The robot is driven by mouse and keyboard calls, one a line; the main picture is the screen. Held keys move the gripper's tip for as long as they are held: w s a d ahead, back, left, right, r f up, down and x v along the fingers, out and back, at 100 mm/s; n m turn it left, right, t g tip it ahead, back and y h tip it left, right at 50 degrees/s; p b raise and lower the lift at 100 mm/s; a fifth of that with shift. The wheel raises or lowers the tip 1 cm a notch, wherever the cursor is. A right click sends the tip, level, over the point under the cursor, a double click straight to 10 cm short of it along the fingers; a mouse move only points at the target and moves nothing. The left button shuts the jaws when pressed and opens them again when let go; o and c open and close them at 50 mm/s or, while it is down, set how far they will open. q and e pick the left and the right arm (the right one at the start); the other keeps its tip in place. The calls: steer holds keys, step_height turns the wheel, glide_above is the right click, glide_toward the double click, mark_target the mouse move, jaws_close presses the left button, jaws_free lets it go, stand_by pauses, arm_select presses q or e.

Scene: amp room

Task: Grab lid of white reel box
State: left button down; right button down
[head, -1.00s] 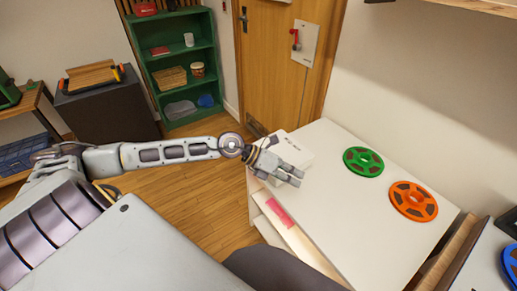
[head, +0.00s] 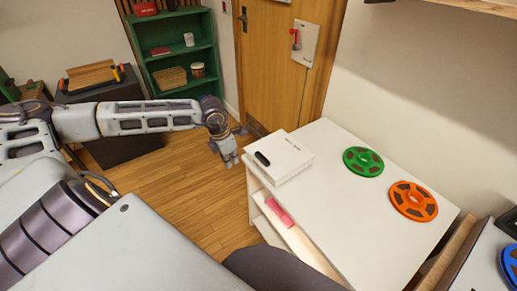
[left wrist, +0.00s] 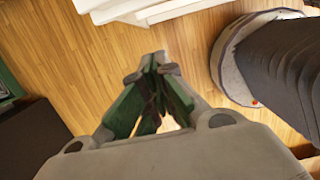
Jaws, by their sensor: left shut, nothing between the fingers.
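My left gripper (head: 230,163) is left of the box, off the cabinet's edge and over the wooden floor, pointing down. It is shut and empty, apart from the box. The left wrist view shows its closed fingers (left wrist: 155,65) above the floor. The box cannot be made out in that view. My right gripper is not in view.
A green reel (head: 363,161) and an orange reel (head: 413,201) lie on the white cabinet top (head: 345,220), right of the box. A pink item (head: 279,212) is on the shelf below. A green bookcase (head: 178,50) and a wooden door (head: 270,60) stand behind.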

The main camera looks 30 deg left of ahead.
arm_select(q)
steer(key=shift+w+d, duration=0.1)
steer(key=shift+w, duration=0.05)
glide_toward(259, 154)
steer(key=shift+w+d+f+p, duration=0.1)
steer(key=shift+w+f, duration=0.15)
steer(key=shift+f, duration=0.75)
steer(key=shift+w+d+f+p, duration=0.15)
steer(key=shift+w+f, duration=0.1)
steer(key=shift+f, duration=0.7)
steer(key=shift+w+f+p, duration=0.1)
steer(key=shift+w+f, duration=0.2)
steer(key=shift+f, duration=1.35)
steer(key=shift+s+f+b, duration=0.1)
steer(key=shift+f+b, duration=0.15)
steer(key=shift+b, duration=0.05)
